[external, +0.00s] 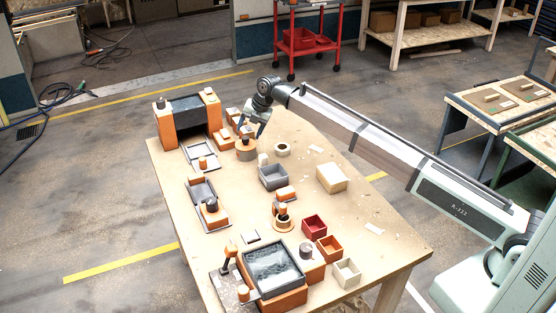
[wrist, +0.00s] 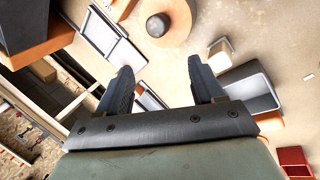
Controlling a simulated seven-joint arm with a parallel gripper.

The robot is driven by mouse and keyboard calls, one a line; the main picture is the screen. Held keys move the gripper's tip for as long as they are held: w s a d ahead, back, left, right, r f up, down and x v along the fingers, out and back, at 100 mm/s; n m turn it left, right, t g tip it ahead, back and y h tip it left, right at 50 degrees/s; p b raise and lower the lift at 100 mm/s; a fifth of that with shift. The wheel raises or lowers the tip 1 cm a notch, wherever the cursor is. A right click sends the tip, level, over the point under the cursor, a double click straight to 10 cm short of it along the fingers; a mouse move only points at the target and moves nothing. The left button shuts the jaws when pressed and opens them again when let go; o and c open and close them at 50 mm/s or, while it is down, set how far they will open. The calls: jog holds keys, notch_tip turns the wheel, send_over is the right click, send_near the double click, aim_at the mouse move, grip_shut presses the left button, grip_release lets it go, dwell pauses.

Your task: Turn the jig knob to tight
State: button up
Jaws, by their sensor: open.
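A round orange base (external: 245,154) with a dark knob on top stands on the table just below my gripper (external: 255,131) in the external view. In the wrist view the dark knob (wrist: 157,25) sits on its orange disc beyond my fingertips. I cannot tell for certain that this is the jig knob, as other dark-topped orange fixtures (external: 211,206) stand on the table. My gripper (wrist: 160,68) is open, with nothing seen held between its fingers. No tight marking can be read.
A large orange block fixture with a dark middle (external: 187,108) stands at the table's far left. A grey open bin (external: 273,177), a pale ring (external: 282,149) and a pale block (external: 331,178) lie nearby. Small red and orange boxes (external: 314,227) stand nearer. The table's right side is mostly clear.

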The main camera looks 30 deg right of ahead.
jog(key=s+a+r+n+g+h, duration=0.2)
jog(key=s+a+r+n, duration=0.15)
jog(key=s+a, duration=1)
notch_tip(320, 180, up, 3)
jog(key=n+h, duration=0.1)
jog(key=n, duration=0.3)
send_over(211, 200)
jog(key=shift+m+g, duration=0.25)
jog(key=shift+g, duration=0.15)
notch_tip(211, 200, down, 14)
jog(key=shift+c, duration=0.3)
jog(key=c, duration=1)
